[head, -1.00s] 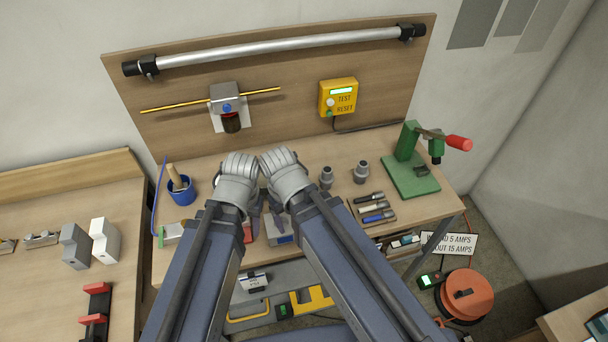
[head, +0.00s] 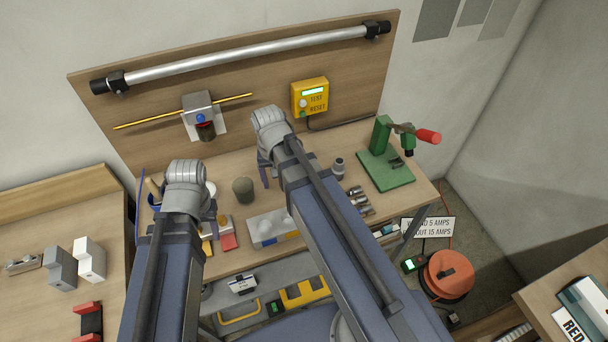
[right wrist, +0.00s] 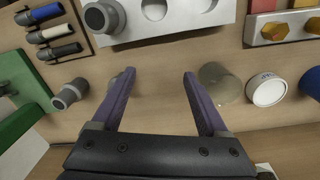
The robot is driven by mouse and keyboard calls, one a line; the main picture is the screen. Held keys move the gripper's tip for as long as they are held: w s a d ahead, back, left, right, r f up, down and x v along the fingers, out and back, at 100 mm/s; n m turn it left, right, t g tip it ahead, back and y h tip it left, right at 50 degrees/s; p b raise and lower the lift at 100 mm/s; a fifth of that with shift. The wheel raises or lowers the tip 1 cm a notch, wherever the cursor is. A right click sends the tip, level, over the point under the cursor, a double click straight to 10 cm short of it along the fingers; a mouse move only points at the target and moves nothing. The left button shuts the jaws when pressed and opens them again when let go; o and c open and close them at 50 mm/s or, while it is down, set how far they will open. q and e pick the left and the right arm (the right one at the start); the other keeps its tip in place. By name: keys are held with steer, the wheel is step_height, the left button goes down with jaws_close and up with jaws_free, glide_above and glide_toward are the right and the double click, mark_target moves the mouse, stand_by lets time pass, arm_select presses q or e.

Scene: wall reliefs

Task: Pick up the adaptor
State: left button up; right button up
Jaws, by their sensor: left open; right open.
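Several grey stepped adaptors are in view. In the head view one adaptor (head: 338,167) stands on the bench right of my right arm. In the right wrist view it lies toward the left (right wrist: 70,93). A second adaptor (right wrist: 116,78) is partly hidden behind the left finger, and another grey fitting (right wrist: 103,16) sits at the holed block. My right gripper (right wrist: 158,76) is open with nothing between its purple fingers; in the head view it hangs over the bench's back middle (head: 264,172). My left gripper (head: 208,212) is open over the bench's left part, its fingers partly hidden.
A dark cylinder (head: 243,190) and a white round cap (right wrist: 267,90) stand right of the right fingers in the wrist view. The holed block (head: 262,228) is at the bench front.

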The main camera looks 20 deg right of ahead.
steer(key=w+d+m, duration=0.1)
steer(key=d, duration=0.2)
steer(key=w+d+r+m+p, duration=0.1)
steer(key=d+m, duration=0.1)
steer(key=d, duration=0.1)
steer(key=w+d+r+m+p, duration=0.1)
steer(key=d, duration=0.2)
steer(key=shift+w+r+m+y, duration=0.2)
steer(key=shift+r+m+y, duration=0.1)
steer(key=shift+m, duration=0.1)
steer(key=shift+d, duration=0.3)
step_height(320, 180, down, 3)
steer(key=b, duration=0.3)
arm_select(q)
step_height(320, 180, down, 6)
steer(key=b, duration=0.5)
steer(key=shift+r, duration=0.2)
arm_select(e)
steer(key=f, duration=0.5)
steer(key=shift+w+d, duration=0.15)
steer(key=shift+w, duration=0.1)
arm_select(q)
steer(key=shift+r, duration=0.1)
arm_select(e)
jaws_close()
